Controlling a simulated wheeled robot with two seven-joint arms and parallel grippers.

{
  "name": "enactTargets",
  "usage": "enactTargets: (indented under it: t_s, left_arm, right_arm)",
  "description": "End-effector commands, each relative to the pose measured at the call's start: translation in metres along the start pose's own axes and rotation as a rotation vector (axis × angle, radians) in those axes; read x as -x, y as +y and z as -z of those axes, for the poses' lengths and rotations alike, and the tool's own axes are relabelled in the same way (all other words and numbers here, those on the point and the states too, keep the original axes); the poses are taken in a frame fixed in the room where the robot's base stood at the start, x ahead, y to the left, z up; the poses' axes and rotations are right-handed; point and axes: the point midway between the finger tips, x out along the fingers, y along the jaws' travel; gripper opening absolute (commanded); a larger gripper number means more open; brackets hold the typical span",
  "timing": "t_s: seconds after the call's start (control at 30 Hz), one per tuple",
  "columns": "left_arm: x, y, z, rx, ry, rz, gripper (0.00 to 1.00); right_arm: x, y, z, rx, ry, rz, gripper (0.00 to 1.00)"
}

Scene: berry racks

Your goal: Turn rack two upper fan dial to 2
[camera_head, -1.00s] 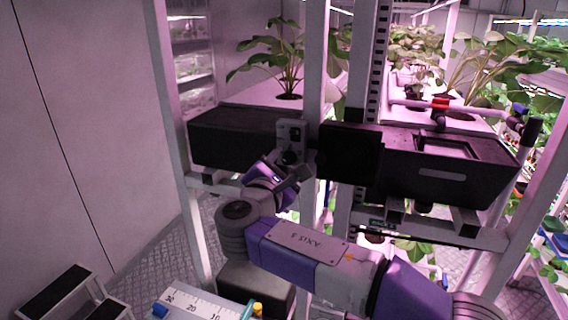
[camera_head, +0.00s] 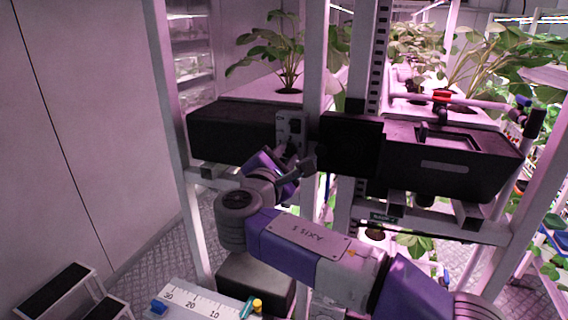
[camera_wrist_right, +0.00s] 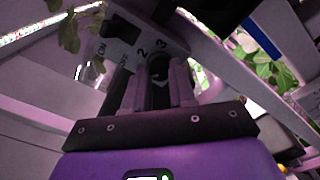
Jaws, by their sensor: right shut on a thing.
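The upper fan control box (camera_head: 291,124) is a small grey panel on the front of the rack, beside the upright post. My right gripper (camera_head: 290,152) is at its lower part and covers the dial in the head view. In the right wrist view the dark round dial (camera_wrist_right: 158,68) sits between the two fingers of my right gripper (camera_wrist_right: 156,85), which are shut on it. The panel face (camera_wrist_right: 143,40) shows the marks 2 and 3, and ON by a switch at the left. The dial's pointer is too dark to read. My left gripper is not in view.
Black troughs (camera_head: 230,132) with plants stand left and right of the posts. A black square fan housing (camera_head: 351,146) is just right of the box. A white upright post (camera_head: 316,60) is close to my gripper. A ruler-marked board (camera_head: 195,300) lies below.

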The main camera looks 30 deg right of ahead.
Motion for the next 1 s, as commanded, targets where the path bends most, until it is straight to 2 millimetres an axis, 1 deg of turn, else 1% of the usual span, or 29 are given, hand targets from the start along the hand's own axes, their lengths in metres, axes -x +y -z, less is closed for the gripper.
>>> enactTargets:
  t_s: [0.03, 0.5, 0.7, 1.0]
  left_arm:
    - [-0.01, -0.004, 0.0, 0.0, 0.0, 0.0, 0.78]
    - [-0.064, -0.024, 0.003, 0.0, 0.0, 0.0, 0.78]
    - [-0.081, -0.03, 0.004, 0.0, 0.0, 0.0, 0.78]
    - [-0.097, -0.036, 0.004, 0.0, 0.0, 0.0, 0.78]
  right_arm:
    - [-0.001, -0.004, 0.003, -0.037, -0.002, 0.0, 0.0]
    - [-0.001, -0.005, 0.004, -0.469, -0.012, -0.008, 0.0]
    - [0.0, -0.004, 0.004, -0.641, -0.015, -0.011, 0.0]
    - [0.0, -0.003, 0.003, -0.828, -0.018, -0.014, 0.0]
